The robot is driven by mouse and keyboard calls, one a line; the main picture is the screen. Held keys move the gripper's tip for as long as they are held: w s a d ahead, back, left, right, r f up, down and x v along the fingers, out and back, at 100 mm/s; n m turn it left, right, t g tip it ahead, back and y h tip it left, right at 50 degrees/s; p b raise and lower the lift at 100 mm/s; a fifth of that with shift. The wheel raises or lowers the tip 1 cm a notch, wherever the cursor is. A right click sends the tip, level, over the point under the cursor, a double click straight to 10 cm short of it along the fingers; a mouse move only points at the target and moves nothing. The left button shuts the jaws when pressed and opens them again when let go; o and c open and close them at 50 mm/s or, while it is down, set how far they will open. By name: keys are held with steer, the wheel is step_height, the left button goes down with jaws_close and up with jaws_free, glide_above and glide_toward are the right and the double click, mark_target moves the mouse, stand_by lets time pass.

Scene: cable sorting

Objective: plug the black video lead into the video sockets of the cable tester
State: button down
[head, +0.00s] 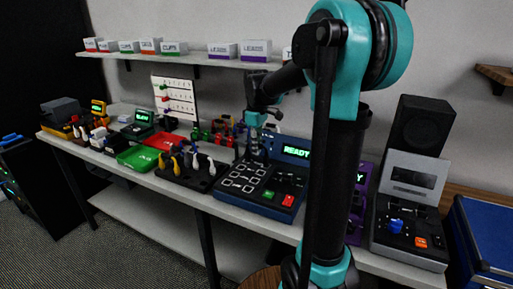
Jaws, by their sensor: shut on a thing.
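The cable tester appears to be the blue box (254,204) in the middle of the bench, with a lit READY screen (296,152). Its dark sloped top has several white-outlined sockets (240,178) at the left and a green and a red button at the front. My gripper (257,152) points down over the back left of this box, by the screen's left end. It is shut on a small dark thing, which fits the black video lead. The fingers and the lead's plug are too small and dark to tell apart, and I cannot tell whether it touches a socket.
My arm hides the tester's right side and much of a purple box (357,205). A black stand with several plugs (186,174), a green tray (138,158) and a red tray (163,141) are left of the tester. A grey machine (410,215) stands at the right. A shelf with boxes hangs behind.

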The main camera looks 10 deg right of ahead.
steer(key=shift+f, duration=0.15)
stand_by(0.5)
steer(key=c, duration=0.9)
jaws_free()
steer(key=shift+r, duration=4)
steer(key=shift+s, duration=0.1)
